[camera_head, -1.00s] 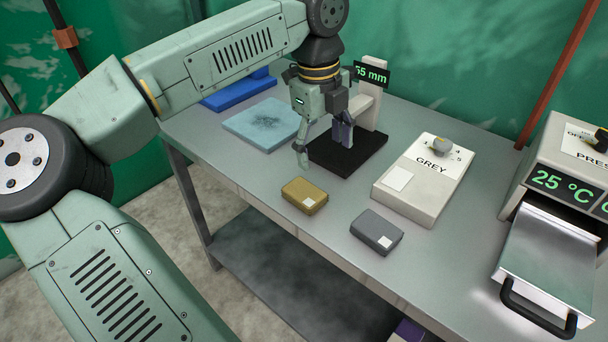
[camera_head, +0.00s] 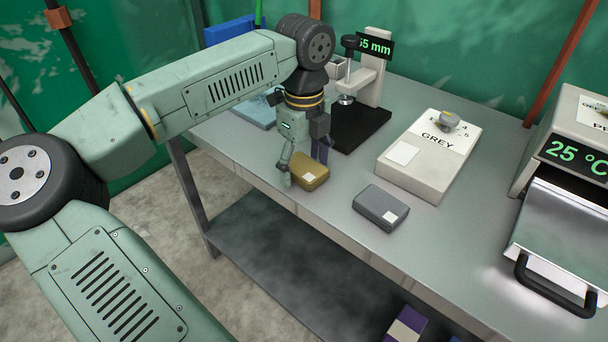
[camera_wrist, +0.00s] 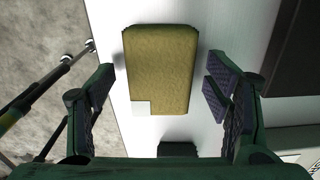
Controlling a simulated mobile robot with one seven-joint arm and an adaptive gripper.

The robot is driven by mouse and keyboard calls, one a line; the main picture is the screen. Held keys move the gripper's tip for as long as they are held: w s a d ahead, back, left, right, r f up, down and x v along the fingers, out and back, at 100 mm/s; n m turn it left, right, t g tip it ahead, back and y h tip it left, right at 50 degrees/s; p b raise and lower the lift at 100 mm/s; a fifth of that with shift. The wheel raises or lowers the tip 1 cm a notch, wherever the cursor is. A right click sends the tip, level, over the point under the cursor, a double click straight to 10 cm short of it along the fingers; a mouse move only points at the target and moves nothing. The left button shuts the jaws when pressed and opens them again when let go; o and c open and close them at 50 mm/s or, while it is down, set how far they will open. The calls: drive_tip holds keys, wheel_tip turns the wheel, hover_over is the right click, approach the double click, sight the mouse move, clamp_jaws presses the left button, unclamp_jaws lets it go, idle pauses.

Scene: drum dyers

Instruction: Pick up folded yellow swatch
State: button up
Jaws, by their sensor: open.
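The folded yellow swatch (camera_head: 309,171) is a mustard-yellow block with a small white label, lying near the table's front edge in the head view. In the wrist view the swatch (camera_wrist: 160,68) sits between and beyond the two fingers, its label at the near left corner. My gripper (camera_head: 304,170) is open and empty, pointing down, with one finger to the left of the swatch and the other behind it to the right. In the wrist view my gripper (camera_wrist: 160,105) has gaps on both sides of the swatch. Whether the fingertips reach down beside the swatch is hard to tell.
A grey folded swatch (camera_head: 380,208) lies to the right on the table (camera_head: 270,178). A white GREY box (camera_head: 432,160) and a gauge stand with a black base (camera_head: 358,128) stand behind. A pale blue cloth (camera_head: 252,112) lies back left.

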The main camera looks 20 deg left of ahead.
drive_tip(key=shift+c, duration=0.4)
drive_tip(key=c, duration=1.1)
